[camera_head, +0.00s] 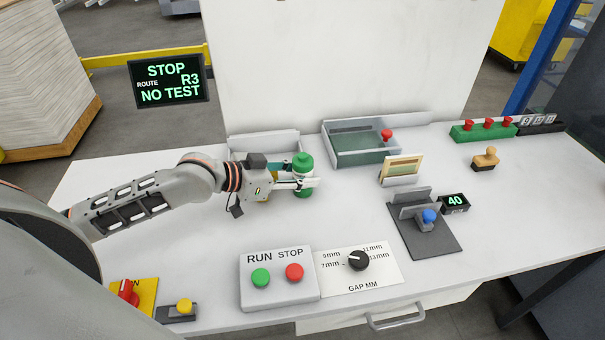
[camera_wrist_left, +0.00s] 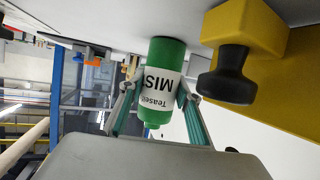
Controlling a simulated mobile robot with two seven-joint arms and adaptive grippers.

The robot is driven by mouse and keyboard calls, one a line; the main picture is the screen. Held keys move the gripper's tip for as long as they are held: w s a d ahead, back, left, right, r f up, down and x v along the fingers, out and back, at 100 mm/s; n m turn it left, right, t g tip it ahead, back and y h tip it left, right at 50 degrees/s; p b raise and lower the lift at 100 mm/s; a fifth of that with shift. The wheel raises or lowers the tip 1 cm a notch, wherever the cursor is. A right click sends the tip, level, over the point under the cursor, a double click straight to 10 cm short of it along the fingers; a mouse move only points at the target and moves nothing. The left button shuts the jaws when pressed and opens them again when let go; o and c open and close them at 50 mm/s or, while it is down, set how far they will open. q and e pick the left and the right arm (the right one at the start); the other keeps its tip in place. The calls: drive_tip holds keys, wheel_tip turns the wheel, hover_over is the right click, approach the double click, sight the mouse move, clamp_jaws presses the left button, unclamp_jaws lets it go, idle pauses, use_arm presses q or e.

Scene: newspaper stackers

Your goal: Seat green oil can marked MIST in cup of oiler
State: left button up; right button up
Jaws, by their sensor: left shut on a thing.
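My left gripper (camera_head: 305,183) is shut on the green oil can (camera_head: 303,162), which has a white label band. In the left wrist view, which is upside down, the can (camera_wrist_left: 162,85) shows the letters MIS and part of "Tease" between the two fingers. The can is upright, with its base close to the table top; I cannot tell whether it touches. I cannot pick out the oiler's cup for certain. A yellow block with a black knob (camera_wrist_left: 228,80) stands beside the can in the wrist view. My right gripper is not in view.
A pale tray (camera_head: 262,138) stands behind the gripper and a glass-topped box (camera_head: 362,150) to its right. A RUN/STOP box (camera_head: 278,295) and a gap dial plate (camera_head: 380,272) lie in front. The table between is clear.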

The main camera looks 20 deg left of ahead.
sight(294, 175)
use_arm(q)
drive_tip(key=shift+f, duration=0.1)
drive_tip(key=o, duration=1.3)
drive_tip(key=shift+r, duration=0.2)
drive_tip(key=v, duration=0.7)
drive_tip(key=shift+s+a, duration=0.25)
drive_tip(key=shift+s, duration=0.1)
drive_tip(key=shift+p+v, duration=0.3)
drive_tip(key=shift+v, duration=0.75)
drive_tip(key=shift+p+v, duration=0.55)
drive_tip(key=shift+v, duration=0.4)
drive_tip(key=shift+o, duration=0.7)
drive_tip(key=shift+r, duration=0.25)
